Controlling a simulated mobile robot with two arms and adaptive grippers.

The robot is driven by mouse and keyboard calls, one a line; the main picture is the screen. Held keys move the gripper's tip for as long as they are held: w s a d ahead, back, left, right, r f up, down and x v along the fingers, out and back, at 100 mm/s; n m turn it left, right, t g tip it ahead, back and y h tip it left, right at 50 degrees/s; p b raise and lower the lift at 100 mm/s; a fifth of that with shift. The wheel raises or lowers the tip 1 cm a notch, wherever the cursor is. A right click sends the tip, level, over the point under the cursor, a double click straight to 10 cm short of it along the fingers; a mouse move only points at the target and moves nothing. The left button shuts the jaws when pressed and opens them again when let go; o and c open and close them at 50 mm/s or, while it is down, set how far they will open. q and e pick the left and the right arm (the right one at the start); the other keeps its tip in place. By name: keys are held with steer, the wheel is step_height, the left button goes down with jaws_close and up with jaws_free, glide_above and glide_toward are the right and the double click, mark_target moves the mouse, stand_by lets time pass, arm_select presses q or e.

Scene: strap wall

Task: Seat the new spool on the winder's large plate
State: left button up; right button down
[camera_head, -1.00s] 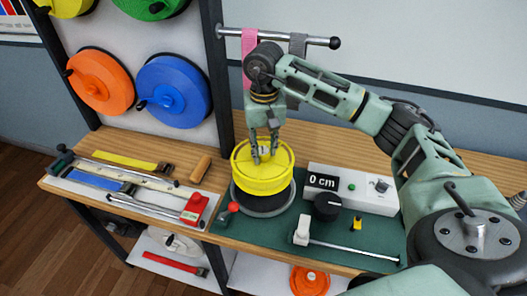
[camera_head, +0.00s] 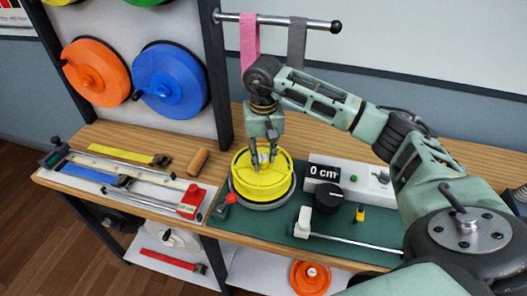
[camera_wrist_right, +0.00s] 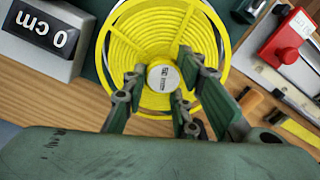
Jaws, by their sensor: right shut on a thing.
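The yellow spool (camera_head: 262,181) sits low over the winder's large plate (camera_head: 266,206), whose grey rim shows around the spool's lower edge. The spool looks level and centred, with no clear gap beneath it; whether it touches the plate cannot be told. In the right wrist view the spool (camera_wrist_right: 150,35) shows its face and a white hub (camera_wrist_right: 163,77) with a label. My right gripper (camera_head: 263,166) points down from above, its fingers shut on the hub at the spool's middle. The middle of the plate is hidden under the spool. My left gripper is not in view.
A control box (camera_head: 350,178) reading 0 cm, with a black knob (camera_head: 328,197), stands right of the winder. A red-knobbed lever (camera_head: 231,198) is close at the left front. Tools and a red block (camera_head: 192,199) lie left. Pink and grey straps (camera_head: 297,42) hang behind.

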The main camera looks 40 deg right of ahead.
steer(key=shift+f+b, duration=0.35)
steer(key=shift+b, duration=0.05)
stand_by(0.4)
steer(key=c, duration=1.3)
jaws_free()
steer(key=shift+c, duration=0.2)
